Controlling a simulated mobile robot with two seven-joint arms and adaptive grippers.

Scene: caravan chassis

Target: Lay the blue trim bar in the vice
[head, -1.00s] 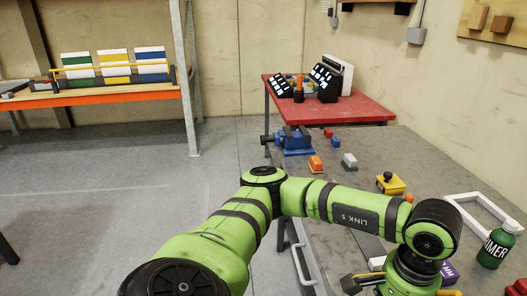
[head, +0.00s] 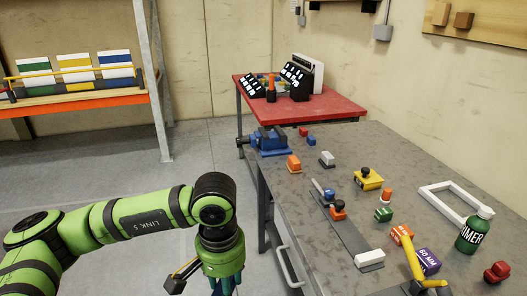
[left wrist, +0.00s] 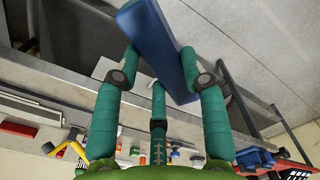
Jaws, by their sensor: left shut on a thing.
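The blue trim bar (left wrist: 148,22) is in my left gripper (left wrist: 159,62) in the left wrist view, its teal fingers closed on both sides of it. One end of the bar runs out of the top of that view. In the head view my left gripper (head: 224,284) is at the bottom edge, left of the workbench, with its fingertips cut off; I cannot make out the bar there. The blue vice (head: 270,141) stands at the far left corner of the bench, beyond the gripper. It also shows in the left wrist view (left wrist: 254,157). My right gripper is not in view.
The grey bench (head: 322,180) holds several small coloured blocks, a grey strip, a white frame (head: 430,190) and a green bottle (head: 474,232). A red table (head: 335,108) with black racks stands behind the vice. Open floor lies left of the bench.

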